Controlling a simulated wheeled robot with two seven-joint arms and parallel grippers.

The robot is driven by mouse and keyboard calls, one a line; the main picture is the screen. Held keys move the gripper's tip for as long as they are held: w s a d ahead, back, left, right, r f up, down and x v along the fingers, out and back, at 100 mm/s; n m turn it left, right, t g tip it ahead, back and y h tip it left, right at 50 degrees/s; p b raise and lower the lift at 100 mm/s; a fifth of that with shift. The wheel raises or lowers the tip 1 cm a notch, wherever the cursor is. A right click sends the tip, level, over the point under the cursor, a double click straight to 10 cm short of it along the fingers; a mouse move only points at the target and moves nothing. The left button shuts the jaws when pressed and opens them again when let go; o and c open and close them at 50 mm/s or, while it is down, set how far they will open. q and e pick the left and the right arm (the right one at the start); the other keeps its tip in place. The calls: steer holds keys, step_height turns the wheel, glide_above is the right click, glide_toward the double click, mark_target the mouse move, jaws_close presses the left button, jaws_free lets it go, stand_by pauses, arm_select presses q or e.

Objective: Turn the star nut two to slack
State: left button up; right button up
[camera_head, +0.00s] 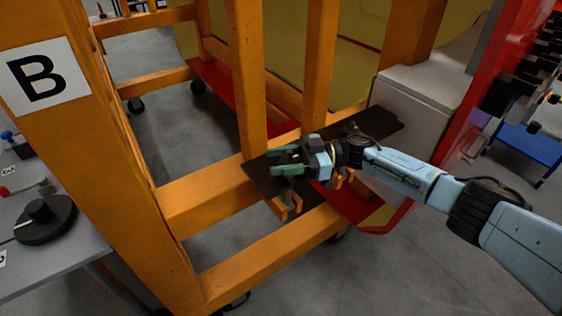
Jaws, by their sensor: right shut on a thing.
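My right gripper (281,161) has its two green fingers over the dark plate (257,181) on the orange frame. It is shut on a small dark thing between the fingers, which fits the star nut. The fingers mostly hide it, and its shape and number are too small to make out. An orange clamp-like bracket (293,204) hangs under the plate, just below the fingers. My left gripper is not in view.
The orange frame (180,205) has uprights and rails close around my right gripper. A pale box (425,95) and a red post (512,60) stand to the right. A grey table (60,265) at left bears a black round knob (45,218).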

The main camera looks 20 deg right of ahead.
steer(key=o, duration=1)
steer(key=s+d+b, duration=0.1)
steer(key=d+b, duration=0.1)
steer(key=d, duration=1.1)
steer(key=shift+d+b, duration=0.15)
steer(key=shift+b, duration=0.2)
steer(key=shift+s, duration=0.1)
